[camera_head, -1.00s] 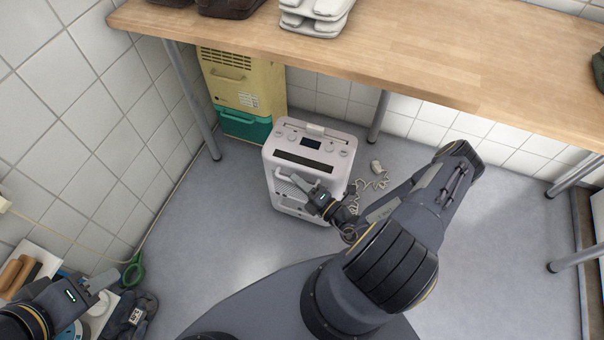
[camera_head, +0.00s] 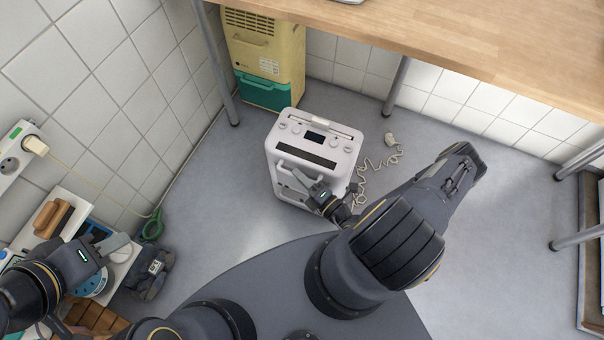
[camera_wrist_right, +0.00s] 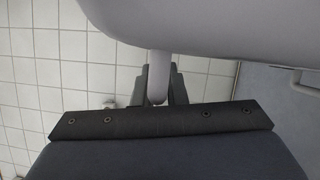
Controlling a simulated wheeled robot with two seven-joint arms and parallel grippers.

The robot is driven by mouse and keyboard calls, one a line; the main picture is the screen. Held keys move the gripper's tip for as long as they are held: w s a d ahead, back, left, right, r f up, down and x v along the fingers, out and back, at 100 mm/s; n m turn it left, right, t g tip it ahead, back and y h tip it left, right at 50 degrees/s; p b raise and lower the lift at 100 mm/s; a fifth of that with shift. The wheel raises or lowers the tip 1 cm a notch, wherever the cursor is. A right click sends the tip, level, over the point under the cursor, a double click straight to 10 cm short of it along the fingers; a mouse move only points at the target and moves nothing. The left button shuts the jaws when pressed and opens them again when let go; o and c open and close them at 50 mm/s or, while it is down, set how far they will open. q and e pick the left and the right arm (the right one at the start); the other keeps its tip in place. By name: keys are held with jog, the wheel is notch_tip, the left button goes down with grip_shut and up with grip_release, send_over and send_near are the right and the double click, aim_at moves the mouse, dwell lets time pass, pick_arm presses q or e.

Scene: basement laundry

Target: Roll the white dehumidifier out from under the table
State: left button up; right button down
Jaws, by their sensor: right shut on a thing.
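The white dehumidifier (camera_head: 316,150) stands upright on the grey floor, in front of the table's edge in the head view. It has a dark display, knobs and a dark slot on top. My right gripper (camera_head: 303,183) is at its near side, on the front handle. In the right wrist view my right gripper (camera_wrist_right: 160,92) is shut on a pale bar of the handle (camera_wrist_right: 159,75), below the white body. My left gripper (camera_head: 110,243) is at the lower left, over a shelf of items, away from the dehumidifier; its jaw opening is unclear.
The wooden table (camera_head: 450,45) stands behind on grey legs (camera_head: 396,88). A yellow and green unit (camera_head: 263,60) stands at the back left. A coiled cord (camera_head: 372,170) lies right of the dehumidifier. A cluttered board (camera_head: 70,225) is at lower left. Open floor lies right.

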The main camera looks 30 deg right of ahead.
jog(key=shift+s+a, duration=0.1)
jog(key=c, duration=1.5)
grip_release()
jog(key=p+v, duration=0.1)
jog(key=v, duration=0.6)
jog(key=shift+s+d+f, duration=0.1)
jog(key=shift+s+d, duration=0.1)
jog(key=shift+s, duration=0.15)
